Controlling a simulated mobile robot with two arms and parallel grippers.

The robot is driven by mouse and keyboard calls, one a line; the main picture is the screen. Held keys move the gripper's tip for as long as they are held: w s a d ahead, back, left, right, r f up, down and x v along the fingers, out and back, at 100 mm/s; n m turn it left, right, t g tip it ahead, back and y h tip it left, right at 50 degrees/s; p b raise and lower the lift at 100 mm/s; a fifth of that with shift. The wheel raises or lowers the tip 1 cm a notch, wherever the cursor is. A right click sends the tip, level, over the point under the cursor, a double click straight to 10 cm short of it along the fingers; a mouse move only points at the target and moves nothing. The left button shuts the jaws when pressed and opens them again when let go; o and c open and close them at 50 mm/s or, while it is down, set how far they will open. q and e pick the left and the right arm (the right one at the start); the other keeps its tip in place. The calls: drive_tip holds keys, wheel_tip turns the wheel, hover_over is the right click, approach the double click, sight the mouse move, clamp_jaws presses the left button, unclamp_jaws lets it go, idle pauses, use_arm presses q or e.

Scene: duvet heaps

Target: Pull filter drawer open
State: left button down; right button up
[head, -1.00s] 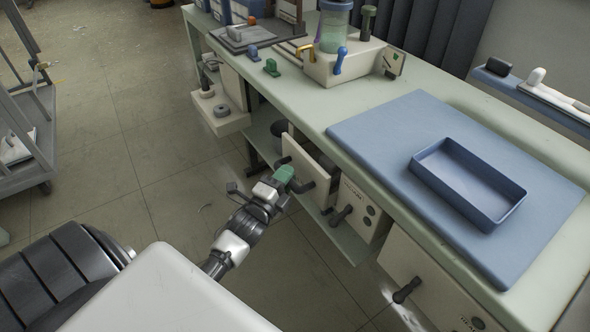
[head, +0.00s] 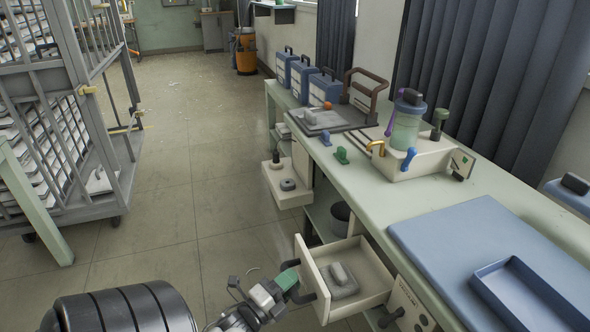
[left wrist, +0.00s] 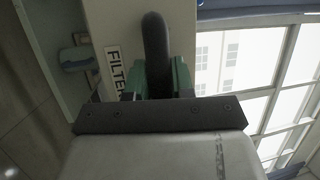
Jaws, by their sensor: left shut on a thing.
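The filter drawer (head: 372,260) stands out from under the bench, pulled open, with its inside showing. A grey pad with a pale grip (head: 341,281) lies in it. My left gripper (head: 291,281), with green fingers, is shut on the drawer's black handle (head: 306,294) at the front panel. In the left wrist view the dark handle (left wrist: 156,48) runs between the green fingers, beside a label reading FILTER (left wrist: 115,70). My right gripper is not in view.
The pale green bench (head: 372,193) carries a blue mat (head: 440,232) with a blue tray (head: 530,296), and a beige stand with a clear jar (head: 406,125). Another open drawer (head: 287,197) is further back. Free floor lies left of the bench, with a wheeled rack (head: 120,170) beyond.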

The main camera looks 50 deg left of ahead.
use_arm(q)
drive_tip(key=c, duration=1)
unclamp_jaws()
drive_tip(key=s, duration=0.3)
drive_tip(key=s+f, duration=0.1)
drive_tip(key=s, duration=0.3)
drive_tip(key=s+f, duration=0.1)
drive_tip(key=s, duration=0.2)
drive_tip(key=shift+s, duration=0.35)
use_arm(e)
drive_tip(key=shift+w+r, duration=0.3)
